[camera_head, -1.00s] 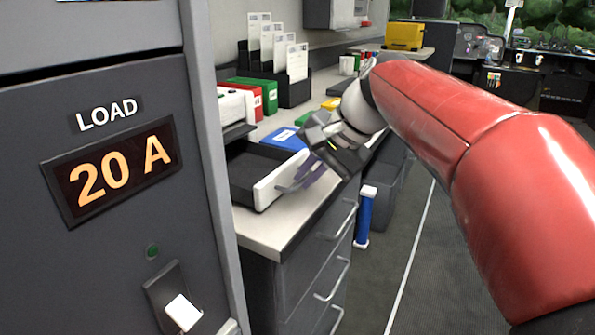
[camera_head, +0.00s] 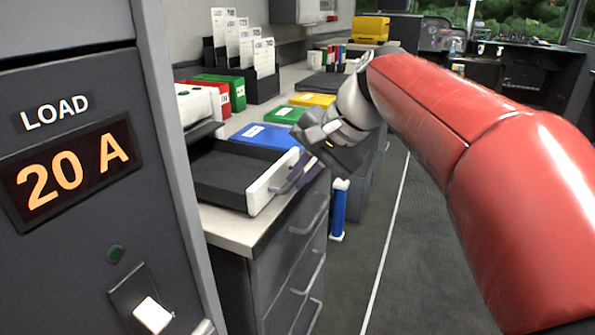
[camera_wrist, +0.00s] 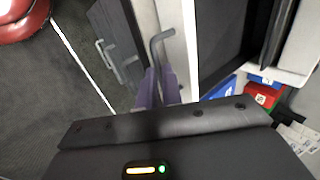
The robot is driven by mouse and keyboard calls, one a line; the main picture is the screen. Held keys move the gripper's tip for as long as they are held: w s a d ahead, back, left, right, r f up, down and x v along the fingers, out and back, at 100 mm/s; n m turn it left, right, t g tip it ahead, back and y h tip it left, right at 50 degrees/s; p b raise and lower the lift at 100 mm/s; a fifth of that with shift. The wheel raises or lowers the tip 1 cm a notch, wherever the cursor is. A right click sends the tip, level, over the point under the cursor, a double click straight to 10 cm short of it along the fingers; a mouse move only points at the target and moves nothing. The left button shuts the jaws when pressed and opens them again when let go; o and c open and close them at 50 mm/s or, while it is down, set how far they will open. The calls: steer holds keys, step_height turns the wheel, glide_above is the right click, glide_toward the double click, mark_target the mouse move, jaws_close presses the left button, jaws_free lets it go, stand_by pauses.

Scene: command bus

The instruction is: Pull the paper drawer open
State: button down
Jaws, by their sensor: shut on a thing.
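The paper drawer (camera_head: 230,172) is a black tray with a white front (camera_head: 272,184). It stands pulled out over the counter, its dark inside showing. In the wrist view its white front (camera_wrist: 174,48) and a grey bar handle (camera_wrist: 154,50) show. My gripper (camera_head: 300,174) is at the drawer's front, on the aisle side. Its purple fingers (camera_wrist: 166,88) are shut on the handle; the exact contact is partly hidden between them.
A dark panel with a "20 A" display (camera_head: 70,170) stands close on the left. Below the drawer is the counter edge (camera_head: 275,225) with cabinet handles (camera_head: 308,218). Blue (camera_head: 266,136) and yellow (camera_head: 313,100) binders lie behind. A blue post (camera_head: 338,210) stands beside the cabinets. The aisle floor is clear.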

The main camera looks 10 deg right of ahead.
steer(key=s+d, duration=0.5)
steer(key=d, duration=0.2)
steer(key=shift+s+d, duration=0.2)
steer(key=shift+s, duration=0.2)
stand_by(0.3)
steer(key=c, duration=1.6)
jaws_free()
steer(key=shift+c, duration=0.2)
steer(key=shift+r, duration=0.1)
steer(key=p+v, duration=0.6)
steer(key=v, duration=0.1)
steer(key=shift+w+a+r, duration=0.3)
steer(key=shift+a+r, duration=0.05)
steer(key=shift+r, duration=0.15)
